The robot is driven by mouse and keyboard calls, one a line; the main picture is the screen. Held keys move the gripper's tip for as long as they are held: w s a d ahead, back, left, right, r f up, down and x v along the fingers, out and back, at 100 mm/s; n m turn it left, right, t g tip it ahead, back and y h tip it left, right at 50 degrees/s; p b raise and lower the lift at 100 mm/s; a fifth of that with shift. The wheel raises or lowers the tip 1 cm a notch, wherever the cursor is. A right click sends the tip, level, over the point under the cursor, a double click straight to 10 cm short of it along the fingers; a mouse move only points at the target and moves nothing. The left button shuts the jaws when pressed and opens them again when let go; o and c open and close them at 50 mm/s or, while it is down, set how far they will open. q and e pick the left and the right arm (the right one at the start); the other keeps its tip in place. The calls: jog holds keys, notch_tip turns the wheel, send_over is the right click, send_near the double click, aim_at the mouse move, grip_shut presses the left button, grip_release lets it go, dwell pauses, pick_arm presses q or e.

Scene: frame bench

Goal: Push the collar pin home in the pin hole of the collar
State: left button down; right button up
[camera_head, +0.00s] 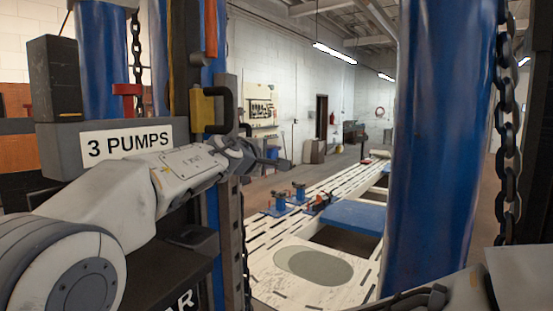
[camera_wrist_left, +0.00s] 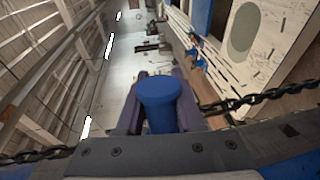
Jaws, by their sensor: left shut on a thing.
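My left gripper (camera_head: 252,158) reaches past the sign post in the head view. In the left wrist view my left gripper (camera_wrist_left: 160,108) is shut on a blue cylinder, which I take to be the collar pin (camera_wrist_left: 160,92). The fingers sit on both sides of it, and its round end faces the camera. In the head view a small bit of blue (camera_head: 271,153) shows at the gripper's tip. I cannot make out the collar or its pin hole in either view. My right gripper is not in view; only part of my right arm shows at the bottom right.
A big blue column (camera_head: 435,150) stands at the right, with a chain (camera_head: 507,130) beside it. A post with a "3 PUMPS" sign (camera_head: 125,139) stands close at the left. The slotted white frame bench (camera_head: 262,262) lies beyond. A chain (camera_wrist_left: 270,97) also shows in the left wrist view.

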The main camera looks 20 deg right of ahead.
pick_arm(q)
jog(key=shift+w+a, duration=0.25)
jog(key=shift+a, duration=0.15)
jog(key=shift+c, duration=2.3)
grip_release()
jog(key=b+v, duration=0.4)
jog(key=v, duration=0.3)
jog(key=shift+s, duration=0.2)
jog(key=shift+a+r, duration=0.1)
jog(key=shift+a, duration=0.05)
